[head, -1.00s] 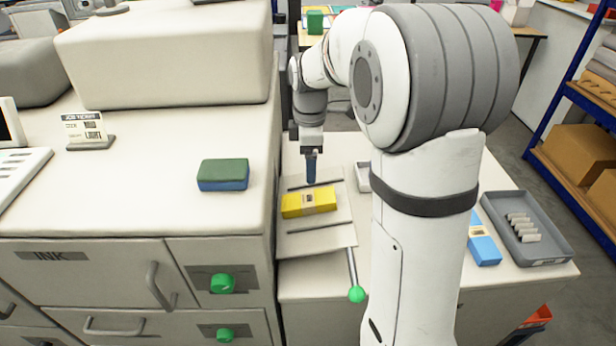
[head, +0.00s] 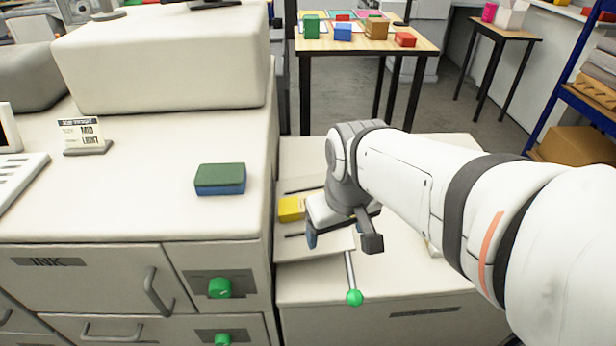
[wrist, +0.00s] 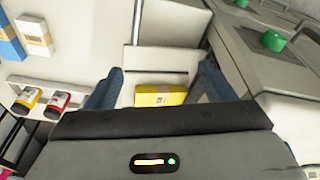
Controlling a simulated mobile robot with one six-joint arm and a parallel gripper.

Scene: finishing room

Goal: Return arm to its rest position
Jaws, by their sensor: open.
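My gripper (head: 340,234) hangs over the small press plate on the low cabinet in the head view, in front of the yellow box. In the wrist view my gripper (wrist: 160,88) shows two blue fingers spread wide with nothing held between them. The yellow box (head: 291,208) lies on the grey plate (head: 318,246), partly hidden by my wrist. In the wrist view the yellow box (wrist: 160,95) appears beyond the fingers, apart from them. My arm reaches in from the right side of the head view, bent low.
A green-handled lever (head: 354,297) sticks out at the plate's front. A green and blue sponge-like block (head: 220,179) lies on the white machine (head: 130,215) at left. A wooden table (head: 420,45) with coloured boxes stands behind. Blue shelving (head: 575,70) is at right.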

